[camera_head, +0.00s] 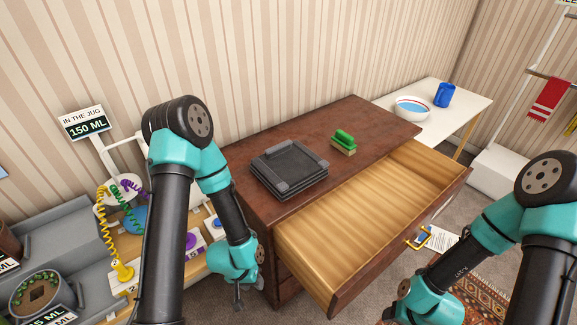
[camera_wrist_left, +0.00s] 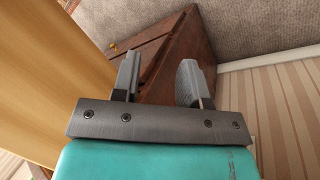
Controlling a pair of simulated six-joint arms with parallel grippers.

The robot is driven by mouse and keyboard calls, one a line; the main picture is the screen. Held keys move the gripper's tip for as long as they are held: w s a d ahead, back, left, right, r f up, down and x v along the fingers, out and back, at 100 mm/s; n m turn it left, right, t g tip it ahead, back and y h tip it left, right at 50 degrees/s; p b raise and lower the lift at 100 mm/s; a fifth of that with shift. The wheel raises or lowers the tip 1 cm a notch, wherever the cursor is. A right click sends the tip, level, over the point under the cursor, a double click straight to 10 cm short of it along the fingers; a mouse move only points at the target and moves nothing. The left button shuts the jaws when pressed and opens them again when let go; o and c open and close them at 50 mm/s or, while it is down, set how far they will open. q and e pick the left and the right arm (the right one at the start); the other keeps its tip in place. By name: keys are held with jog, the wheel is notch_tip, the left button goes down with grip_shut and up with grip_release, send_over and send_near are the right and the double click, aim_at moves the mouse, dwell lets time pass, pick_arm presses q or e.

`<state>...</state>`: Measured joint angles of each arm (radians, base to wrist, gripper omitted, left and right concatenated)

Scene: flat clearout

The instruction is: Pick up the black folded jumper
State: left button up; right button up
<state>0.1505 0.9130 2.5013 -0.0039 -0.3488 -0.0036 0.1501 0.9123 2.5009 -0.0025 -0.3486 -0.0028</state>
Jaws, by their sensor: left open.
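The black folded jumper (camera_head: 289,168) lies flat on top of the brown wooden dresser (camera_head: 345,118), near its left end. My left gripper (camera_head: 240,297) hangs low in front of the dresser's left side, below the jumper and apart from it. In the left wrist view my left gripper (camera_wrist_left: 160,82) has its two fingers spread with nothing between them, and the dresser's side (camera_wrist_left: 165,50) shows beyond. The jumper is not in the left wrist view. My right arm is at the lower right of the head view; its fingers are not visible.
The dresser's top drawer (camera_head: 365,205) is pulled out and looks empty. A green-topped brush (camera_head: 343,141) sits right of the jumper. A white table (camera_head: 455,100) behind holds a bowl (camera_head: 412,107) and a blue cup (camera_head: 444,95). A cluttered bench stands at left.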

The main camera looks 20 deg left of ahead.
pick_arm(q)
jog(key=shift+o, duration=0.2)
jog(key=shift+o, duration=0.8)
